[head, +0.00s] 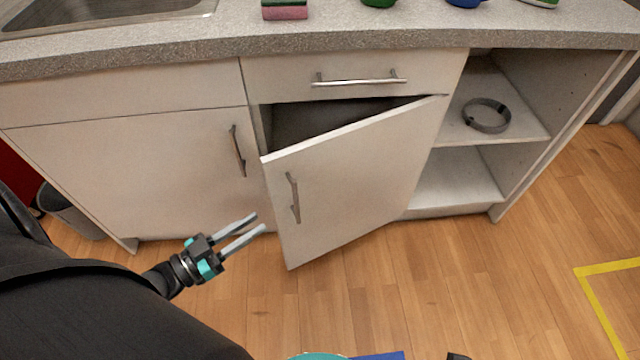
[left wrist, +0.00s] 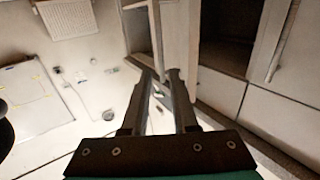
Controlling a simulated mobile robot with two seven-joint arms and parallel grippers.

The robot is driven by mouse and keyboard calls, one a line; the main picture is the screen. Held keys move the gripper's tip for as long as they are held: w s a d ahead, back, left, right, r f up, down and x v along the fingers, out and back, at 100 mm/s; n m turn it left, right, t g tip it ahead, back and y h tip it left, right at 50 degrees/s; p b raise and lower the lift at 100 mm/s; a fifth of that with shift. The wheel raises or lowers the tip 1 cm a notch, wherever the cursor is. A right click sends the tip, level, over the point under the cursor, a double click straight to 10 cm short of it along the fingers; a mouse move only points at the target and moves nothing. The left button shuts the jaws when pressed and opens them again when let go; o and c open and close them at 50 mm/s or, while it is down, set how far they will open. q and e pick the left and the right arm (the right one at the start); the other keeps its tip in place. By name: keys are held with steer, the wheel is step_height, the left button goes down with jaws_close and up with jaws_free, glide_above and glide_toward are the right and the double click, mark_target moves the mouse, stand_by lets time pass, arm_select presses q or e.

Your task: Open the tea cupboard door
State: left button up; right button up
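The cupboard door (head: 355,180) under the drawer stands partly open, swung out from its hinge side at the right. A dark gap shows above it and at its left. Its bar handle (head: 293,198) is on the outer face near the free edge. My left gripper (head: 260,222) is just left of the door's free edge, low down, with its two fingers apart and nothing seen between them. In the left wrist view, the fingers (left wrist: 160,78) are also apart, and a pale panel, seemingly the door (left wrist: 180,45), stands beyond them. My right gripper is not in view.
A closed cupboard door (head: 130,180) is at the left, and a closed drawer (head: 355,78) is above the open door. Open shelves at the right hold a grey ring (head: 486,115). A sponge (head: 285,9) lies on the counter. The wooden floor (head: 430,280) in front is largely clear.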

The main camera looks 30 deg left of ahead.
arm_select(q)
steer(key=b, duration=0.3)
glide_toward(307, 191)
steer(key=w+d+r, duration=0.4)
steer(key=d+r, duration=0.1)
steer(key=shift+b+x, duration=0.4)
steer(key=shift+x, duration=0.75)
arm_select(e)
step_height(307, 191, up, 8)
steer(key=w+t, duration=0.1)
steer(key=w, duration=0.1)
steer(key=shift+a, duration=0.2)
arm_select(q)
jaws_close()
